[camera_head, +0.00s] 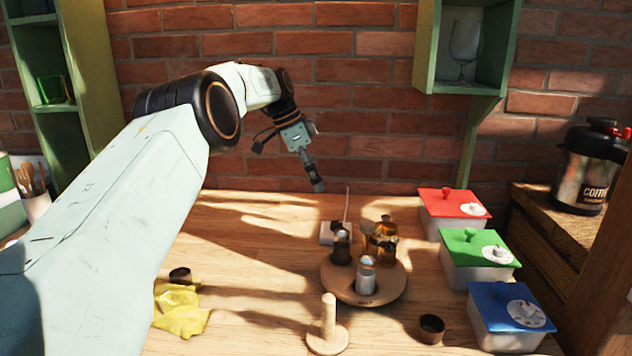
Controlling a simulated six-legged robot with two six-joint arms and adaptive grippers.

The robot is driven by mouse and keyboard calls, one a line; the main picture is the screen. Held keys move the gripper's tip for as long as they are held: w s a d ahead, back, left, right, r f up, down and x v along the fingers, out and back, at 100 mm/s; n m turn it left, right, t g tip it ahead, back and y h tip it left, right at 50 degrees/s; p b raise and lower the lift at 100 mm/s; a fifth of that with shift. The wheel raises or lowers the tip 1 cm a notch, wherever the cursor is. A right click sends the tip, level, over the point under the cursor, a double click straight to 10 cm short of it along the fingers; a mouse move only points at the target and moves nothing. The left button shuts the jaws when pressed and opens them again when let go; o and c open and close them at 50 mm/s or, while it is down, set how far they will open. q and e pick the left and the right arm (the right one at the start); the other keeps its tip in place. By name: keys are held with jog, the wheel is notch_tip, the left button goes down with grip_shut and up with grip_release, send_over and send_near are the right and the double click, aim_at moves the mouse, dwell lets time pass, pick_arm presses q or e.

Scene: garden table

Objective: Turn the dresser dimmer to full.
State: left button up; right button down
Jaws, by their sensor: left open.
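My left arm reaches in from the left. Its gripper (289,166) is open and empty in front of the brick wall, above the back of the table, one finger pointing down and the other out to the left. A small white box (327,233) stands on the table behind the round wooden turntable, below and slightly right of the gripper and apart from it. It is partly hidden by the bottles, and I cannot tell whether it is the dimmer. No dimmer knob shows clearly. My right gripper is not in view.
The turntable (366,296) carries several bottles and shakers. A wooden peg stand (328,326), a dark cup (431,329) and a yellow cloth (181,309) are nearer. Red (452,202), green (478,248) and blue (508,306) lidded boxes line the right. A green shelf (468,88) hangs above.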

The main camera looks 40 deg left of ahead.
pick_arm(q)
notch_tip(320, 180, up, 4)
jog(key=d+p, duration=0.2)
jog(key=p, duration=0.1)
jog(key=n+y+p, duration=0.5)
jog(key=n+p, duration=0.2)
jog(key=n, duration=0.3)
send_near(336, 223)
jog(key=s, duration=0.3)
jog(key=w+f+n, duration=0.1)
jog(key=f, duration=0.1)
jog(key=w+f+n+t+b, duration=0.1)
jog(key=w+f, duration=0.1)
jog(key=f, duration=0.1)
jog(key=w+a+f+n, duration=0.1)
jog(key=w+f, duration=0.1)
jog(key=f, duration=0.1)
jog(key=shift+n+t, duration=0.3)
